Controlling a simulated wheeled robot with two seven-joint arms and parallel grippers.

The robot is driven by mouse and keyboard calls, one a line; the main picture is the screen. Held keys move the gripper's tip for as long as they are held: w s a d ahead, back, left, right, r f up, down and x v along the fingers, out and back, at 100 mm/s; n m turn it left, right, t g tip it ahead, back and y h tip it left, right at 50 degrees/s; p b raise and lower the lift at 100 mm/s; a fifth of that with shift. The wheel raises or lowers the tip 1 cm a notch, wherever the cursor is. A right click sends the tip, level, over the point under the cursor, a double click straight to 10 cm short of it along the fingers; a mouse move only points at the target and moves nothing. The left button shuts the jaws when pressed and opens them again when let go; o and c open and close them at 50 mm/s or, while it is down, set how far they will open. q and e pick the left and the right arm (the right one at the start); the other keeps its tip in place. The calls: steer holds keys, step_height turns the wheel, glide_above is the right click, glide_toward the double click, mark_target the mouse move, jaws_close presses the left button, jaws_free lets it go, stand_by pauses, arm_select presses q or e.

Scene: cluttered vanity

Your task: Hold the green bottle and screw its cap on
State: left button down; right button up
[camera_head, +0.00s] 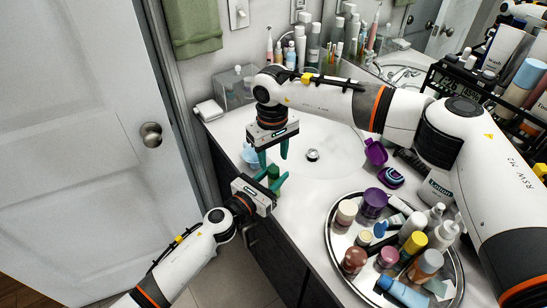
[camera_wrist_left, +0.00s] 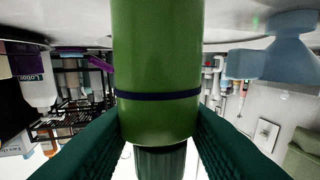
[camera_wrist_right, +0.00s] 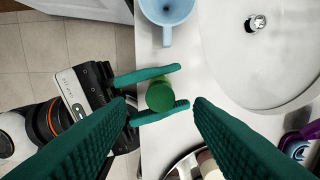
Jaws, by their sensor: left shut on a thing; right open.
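The green bottle (camera_wrist_left: 158,60) is held between the fingers of my left gripper (camera_head: 272,178), at the counter's left edge. The left wrist view is upside down; it shows a dark blue ring around the bottle and the dark green ribbed cap (camera_wrist_left: 161,162) at its top end. The cap meets the bottle; how tightly it is screwed I cannot tell. My right gripper (camera_head: 273,156) is open and points down above the bottle. In the right wrist view the round green top (camera_wrist_right: 159,96) lies centred below my right fingertips, apart from them.
A light blue mug (camera_wrist_right: 167,12) stands close behind the bottle. The sink basin (camera_head: 320,157) is to the right. A round silver tray (camera_head: 333,243) crowded with bottles and jars lies at the front right. A purple open container (camera_head: 375,152) stands near the basin's right side.

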steer(key=o, duration=0.6)
steer(key=shift+c, duration=0.2)
steer(key=shift+r, duration=0.1)
step_height(320, 180, up, 12)
arm_select(q)
steer(key=c, duration=0.9)
jaws_free()
steer(key=shift+o, duration=0.2)
